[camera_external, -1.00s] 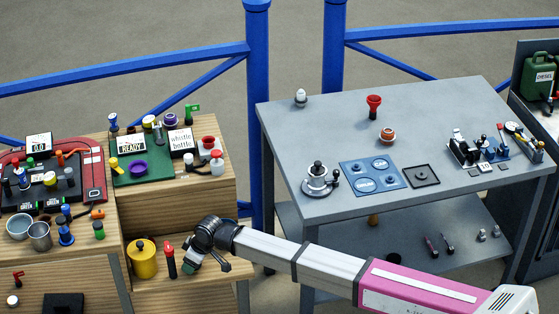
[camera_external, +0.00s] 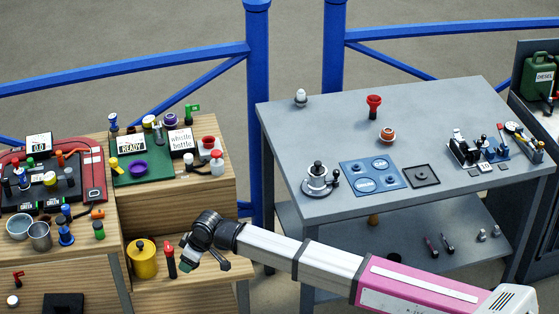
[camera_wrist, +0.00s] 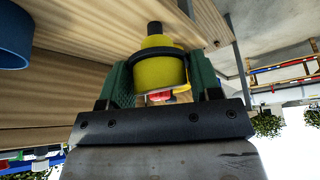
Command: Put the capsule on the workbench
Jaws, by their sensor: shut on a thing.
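In the wrist view, the green-padded fingers of my gripper (camera_wrist: 160,85) are shut on a yellow body with a black collar and black top, which I take to be the capsule (camera_wrist: 158,70). A red part shows below it. In the external view, my gripper (camera_external: 188,264) is low at the front of the wooden cabinet, right of a red-topped black cylinder (camera_external: 170,263); the held capsule cannot be made out there. The grey metal workbench (camera_external: 290,140) stands to the right, with bare top at its left and back.
A yellow pot (camera_external: 143,262) stands on the low wooden shelf (camera_external: 205,286), left of the cylinder. The wooden cabinet top is crowded. On the grey bench are a red funnel-like piece (camera_external: 374,105), a blue plate (camera_external: 360,187) and a black square tray (camera_external: 421,177).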

